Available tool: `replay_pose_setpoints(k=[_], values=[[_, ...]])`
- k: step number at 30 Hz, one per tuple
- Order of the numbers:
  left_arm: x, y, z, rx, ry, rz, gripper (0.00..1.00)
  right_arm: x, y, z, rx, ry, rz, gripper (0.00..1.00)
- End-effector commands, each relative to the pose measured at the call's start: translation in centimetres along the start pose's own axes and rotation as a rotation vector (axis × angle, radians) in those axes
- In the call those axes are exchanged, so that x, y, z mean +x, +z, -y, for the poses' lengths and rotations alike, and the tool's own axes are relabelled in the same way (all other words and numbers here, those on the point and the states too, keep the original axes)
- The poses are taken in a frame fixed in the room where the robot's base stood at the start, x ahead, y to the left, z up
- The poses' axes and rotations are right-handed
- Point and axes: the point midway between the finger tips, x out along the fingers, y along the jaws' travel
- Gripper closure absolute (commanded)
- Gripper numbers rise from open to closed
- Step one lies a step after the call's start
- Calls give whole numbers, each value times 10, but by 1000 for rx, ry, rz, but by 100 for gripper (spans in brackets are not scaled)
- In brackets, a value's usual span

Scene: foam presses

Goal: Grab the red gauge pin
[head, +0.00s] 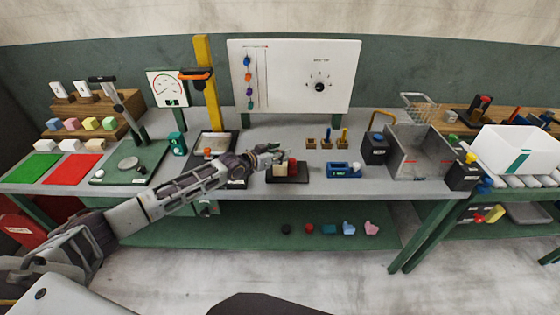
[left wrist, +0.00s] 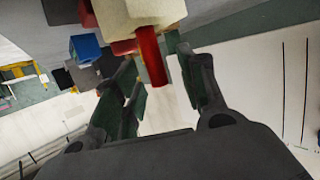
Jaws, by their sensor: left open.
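The red gauge pin (left wrist: 152,57) shows in the left wrist view as a red rod beside a cream block (left wrist: 140,12). My left gripper (left wrist: 160,88) is open, with the rod's end in the gap between its dark green finger pads. I cannot tell whether either pad touches the rod. In the head view my left gripper (head: 274,152) is over the middle of the bench, just above a small dark fixture (head: 288,179) with a red part (head: 292,168). The pin itself is too small to make out there. My right gripper is not in view.
A blue fixture (head: 343,170) stands right of the dark one, with several small wooden holders (head: 326,143) behind. A grey bin (head: 413,158) is further right. A white board (head: 294,75) stands behind. The lower shelf (head: 255,240) holds several coloured pieces.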

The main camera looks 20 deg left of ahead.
Motion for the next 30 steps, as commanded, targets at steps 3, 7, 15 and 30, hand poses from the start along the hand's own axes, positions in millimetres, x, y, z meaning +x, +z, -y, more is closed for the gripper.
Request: replay_pose_setpoints(k=[3, 7, 15, 30], values=[[5, 0, 0, -1, 1, 0, 59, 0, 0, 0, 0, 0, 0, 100], [6, 0, 0, -1, 0, 0, 59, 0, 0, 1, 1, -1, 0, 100], [6, 0, 0, 0, 0, 0, 59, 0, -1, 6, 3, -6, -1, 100], [6, 0, 0, 0, 0, 0, 100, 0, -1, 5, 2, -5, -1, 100]])
